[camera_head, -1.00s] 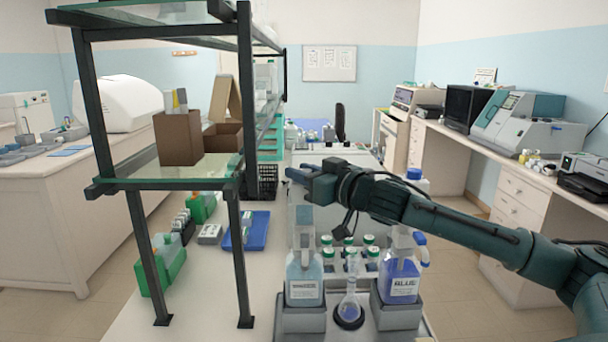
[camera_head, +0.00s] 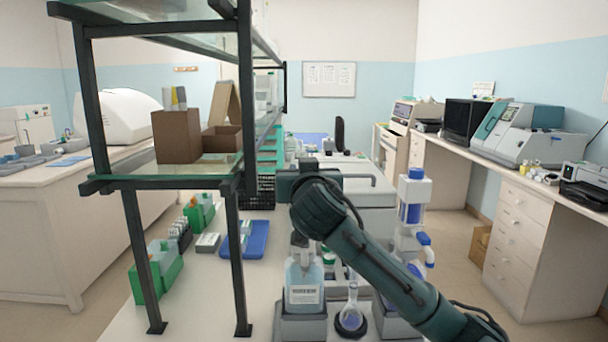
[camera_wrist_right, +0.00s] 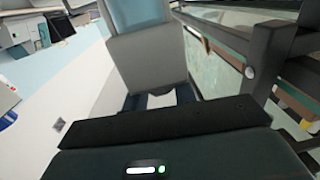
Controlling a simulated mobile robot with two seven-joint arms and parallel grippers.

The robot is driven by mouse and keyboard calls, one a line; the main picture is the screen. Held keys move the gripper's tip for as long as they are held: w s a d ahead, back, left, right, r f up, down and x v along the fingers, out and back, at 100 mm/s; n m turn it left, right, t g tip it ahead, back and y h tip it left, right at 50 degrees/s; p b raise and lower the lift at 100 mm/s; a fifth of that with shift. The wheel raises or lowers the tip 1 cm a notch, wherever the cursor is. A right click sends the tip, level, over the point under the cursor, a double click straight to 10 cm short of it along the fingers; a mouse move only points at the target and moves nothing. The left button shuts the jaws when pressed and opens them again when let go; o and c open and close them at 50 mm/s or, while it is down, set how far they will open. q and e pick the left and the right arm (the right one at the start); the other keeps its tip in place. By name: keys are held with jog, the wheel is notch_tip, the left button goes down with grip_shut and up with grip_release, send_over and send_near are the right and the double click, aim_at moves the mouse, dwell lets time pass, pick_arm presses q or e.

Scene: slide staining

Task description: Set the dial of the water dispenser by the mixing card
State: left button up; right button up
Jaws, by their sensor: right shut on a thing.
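My right gripper shows in the wrist view (camera_wrist_right: 158,98), shut with a small pale piece between its dark fingers. This looks like the dial, but the grip is mostly hidden. Right beyond the fingers stands a grey body with a light-blue upper part, apparently the water dispenser (camera_wrist_right: 150,60). In the head view my right forearm and hand cover the fingertips. Below the hand stands a bottle of pale-blue liquid (camera_head: 304,278) with a white label, too small to read surely. I cannot pick out the mixing card. My left gripper is not in view.
A small flask (camera_head: 351,312) stands right of the pale-blue bottle. A blue-capped dispenser (camera_head: 413,200) stands farther right, partly behind my arm. A dark-framed shelf (camera_head: 244,110) rises close on the left.

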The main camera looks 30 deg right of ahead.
jog(key=shift+m+g+h, duration=0.4)
jog(key=shift+m+h, duration=0.1)
jog(key=shift+h, duration=0.2)
jog(key=o, duration=1)
jog(key=b+v, duration=0.2)
jog(key=v, duration=1.1)
jog(key=shift+b, duration=0.3)
jog(key=shift+s+f, duration=0.1)
jog(key=shift+s, duration=0.05)
